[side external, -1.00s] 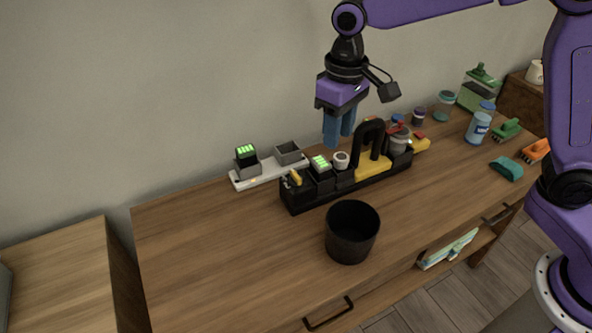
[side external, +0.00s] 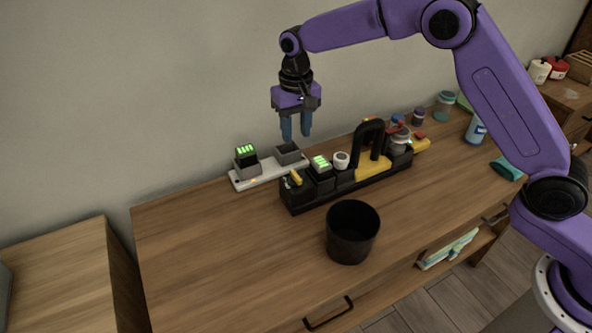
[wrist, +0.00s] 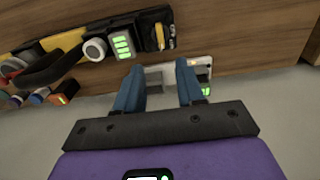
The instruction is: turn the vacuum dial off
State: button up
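The vacuum unit (side external: 330,192) is a long black body on the table, with a black arched handle and a yellow section. A round white-capped knob (side external: 341,159) and a small yellow lever (side external: 296,178) are on it; I cannot tell which is the dial. The knob (wrist: 95,49) and the yellow lever (wrist: 160,37) also show in the wrist view. A block with green bars (side external: 321,164) sits between them. My gripper (side external: 297,138) is open and empty, pointing down behind the vacuum. Its blue fingers (wrist: 160,68) are apart over the white charger strip.
The white charger strip (side external: 241,182) lies behind the vacuum, with a green-lit block (side external: 246,155) and an empty grey socket (side external: 288,153). A black bin (side external: 352,232) stands in front. Jars stand at the back right. The table's left part is clear.

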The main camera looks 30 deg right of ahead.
aim_at(296, 175)
notch_tip(296, 175, down, 13)
jog(key=shift+f, duration=0.1)
dwell(0.3)
jog(key=shift+c, duration=0.3)
grip_shut()
